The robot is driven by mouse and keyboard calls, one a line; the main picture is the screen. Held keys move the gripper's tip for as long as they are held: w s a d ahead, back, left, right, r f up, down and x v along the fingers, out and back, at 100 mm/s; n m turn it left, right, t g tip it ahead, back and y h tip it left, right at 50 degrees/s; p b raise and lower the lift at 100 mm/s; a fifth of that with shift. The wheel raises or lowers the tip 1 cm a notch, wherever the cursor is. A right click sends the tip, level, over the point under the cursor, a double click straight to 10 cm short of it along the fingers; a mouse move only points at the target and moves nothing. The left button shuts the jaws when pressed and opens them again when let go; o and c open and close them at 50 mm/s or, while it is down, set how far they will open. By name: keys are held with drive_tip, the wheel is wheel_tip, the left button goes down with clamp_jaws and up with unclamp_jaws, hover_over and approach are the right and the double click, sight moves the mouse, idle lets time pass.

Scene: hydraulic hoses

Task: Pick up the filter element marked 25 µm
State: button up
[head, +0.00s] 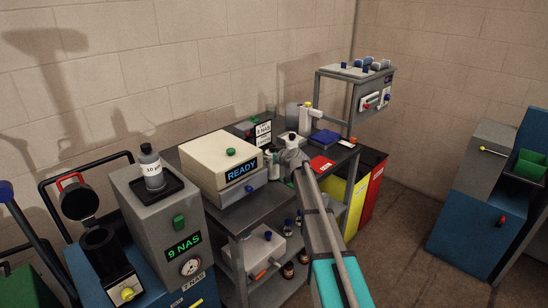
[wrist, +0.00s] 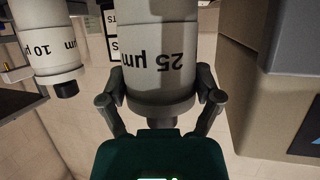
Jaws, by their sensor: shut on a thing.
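The filter element marked 25 µm (wrist: 158,40) is a white cylinder with a greyish lower band. It fills the middle of the wrist view, its label upside down there. My gripper (wrist: 161,86) is shut on it, with one dark finger against each side. In the head view my gripper (head: 292,156) is over the grey bench, and my arm and gripper hide much of that spot. A second white element marked 10 µm (wrist: 46,45) hangs at the left of the wrist view, apart from my fingers. The far ends of both elements are out of the wrist view.
A cream box with a READY display (head: 222,153) stands on the bench, left of my gripper. A red card (head: 322,163) and a blue box (head: 325,138) lie to the right. A raised shelf (head: 356,73) stands behind. Yellow and red bins (head: 371,190) stand beside the bench.

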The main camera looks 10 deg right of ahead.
drive_tip(key=shift+r+p, duration=0.55)
drive_tip(key=shift+r, duration=0.2)
drive_tip(key=s+d+r+p, duration=0.5)
drive_tip(key=s+r+p, duration=0.6)
drive_tip(key=s, duration=0.2)
